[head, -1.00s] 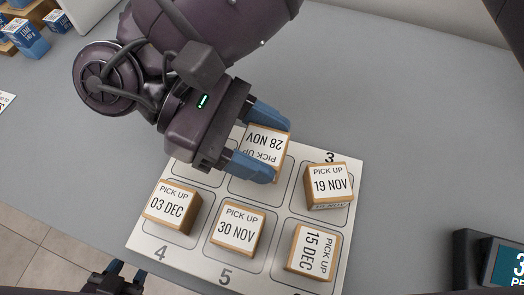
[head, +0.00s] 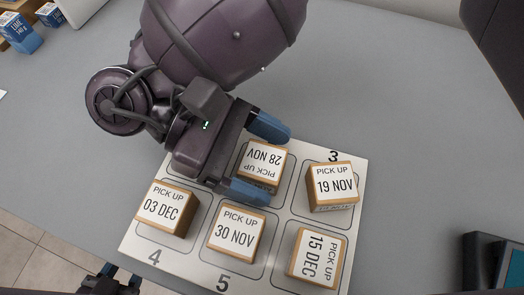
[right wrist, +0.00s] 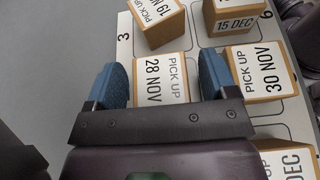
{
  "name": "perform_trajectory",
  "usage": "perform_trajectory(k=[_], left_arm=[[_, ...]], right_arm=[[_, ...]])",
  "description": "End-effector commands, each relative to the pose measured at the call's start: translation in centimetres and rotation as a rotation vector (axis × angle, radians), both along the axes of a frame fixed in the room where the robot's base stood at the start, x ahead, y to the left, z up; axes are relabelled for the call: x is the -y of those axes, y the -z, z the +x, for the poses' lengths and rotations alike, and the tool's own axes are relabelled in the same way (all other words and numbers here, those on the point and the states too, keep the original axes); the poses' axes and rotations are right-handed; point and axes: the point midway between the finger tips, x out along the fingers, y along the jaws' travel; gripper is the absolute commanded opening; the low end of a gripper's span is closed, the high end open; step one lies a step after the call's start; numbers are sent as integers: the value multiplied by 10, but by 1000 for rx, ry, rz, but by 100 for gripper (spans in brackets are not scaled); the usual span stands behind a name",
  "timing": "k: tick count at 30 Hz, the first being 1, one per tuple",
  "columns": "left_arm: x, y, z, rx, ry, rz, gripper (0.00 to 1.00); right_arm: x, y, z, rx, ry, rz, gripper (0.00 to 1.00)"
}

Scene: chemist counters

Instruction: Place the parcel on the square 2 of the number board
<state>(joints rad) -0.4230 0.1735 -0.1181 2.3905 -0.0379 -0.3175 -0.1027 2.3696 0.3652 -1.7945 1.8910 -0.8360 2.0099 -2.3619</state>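The parcel, a wooden block labelled "PICK UP 28 NOV" (head: 262,165), sits on the top-row middle square of the white number board (head: 190,258), left of the square marked 3. That square's own number is hidden by my arm. My right gripper (head: 258,158) is open, its blue fingers on either side of the parcel. In the right wrist view the parcel (right wrist: 161,78) stands between the fingers with gaps at both sides. My left gripper (head: 112,281) shows only partly at the bottom left edge; its opening is unclear.
Other parcels stand on the board: 19 NOV (head: 332,185) on square 3, 03 DEC (head: 167,208) by 4, 30 NOV (head: 236,233) by 5, 15 DEC (head: 318,257) at bottom right. A dark device (head: 490,262) is at right.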

Motion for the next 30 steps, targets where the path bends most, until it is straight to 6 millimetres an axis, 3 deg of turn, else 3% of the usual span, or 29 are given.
perform_trajectory(k=[14, 30], left_arm=[[0, -1, 0, -3, 0, 4, 43], [0, -2, 1, 1, 1, 3, 43]], right_arm=[[-3, -5, 1, 2, 0, 0, 78], [-77, -38, 25, 9, -1, -2, 78]])
